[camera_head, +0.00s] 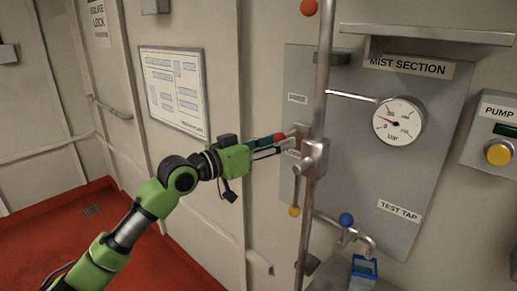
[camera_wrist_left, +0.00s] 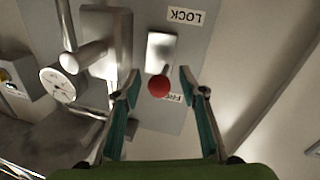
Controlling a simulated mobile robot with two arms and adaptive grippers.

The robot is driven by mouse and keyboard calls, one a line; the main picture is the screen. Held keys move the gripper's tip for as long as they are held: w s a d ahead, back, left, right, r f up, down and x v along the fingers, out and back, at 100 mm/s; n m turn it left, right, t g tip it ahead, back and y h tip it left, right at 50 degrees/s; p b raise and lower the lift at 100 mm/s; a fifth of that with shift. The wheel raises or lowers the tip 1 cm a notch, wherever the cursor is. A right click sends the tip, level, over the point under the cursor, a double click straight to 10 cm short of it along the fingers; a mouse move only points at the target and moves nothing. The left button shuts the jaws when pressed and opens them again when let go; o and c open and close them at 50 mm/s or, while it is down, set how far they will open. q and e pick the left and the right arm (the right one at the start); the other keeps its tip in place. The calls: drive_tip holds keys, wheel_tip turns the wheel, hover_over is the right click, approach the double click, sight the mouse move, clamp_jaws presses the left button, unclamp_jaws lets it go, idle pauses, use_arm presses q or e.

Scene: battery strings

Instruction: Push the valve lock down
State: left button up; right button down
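The valve lock is a small lever with a red ball knob (camera_wrist_left: 159,87) on a pale metal block (camera_wrist_left: 161,50). In the left wrist view, where labels appear upside down, the knob lies at the partly hidden "FREE" label (camera_wrist_left: 172,98), with the "LOCK" label (camera_wrist_left: 187,16) at the top. My left gripper (camera_head: 285,141) reaches the panel from the left in the head view. Its fingers are spread apart, with the red knob between them and gaps visible on both sides. In the head view the fingers partly hide the lock. My right gripper is not in view.
A vertical pipe (camera_head: 316,90) and valve body (camera_head: 314,158) stand just right of my left gripper. The grey panel (camera_head: 400,175) also carries a gauge (camera_head: 398,121), a blue-knobbed tap (camera_head: 346,220) and a yellow knob (camera_head: 294,211). A shelf (camera_head: 430,34) juts out above.

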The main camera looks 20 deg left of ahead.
use_arm(q)
drive_tip(key=v, duration=1)
drive_tip(key=shift+s+a, duration=0.2)
drive_tip(key=shift+s, duration=0.1)
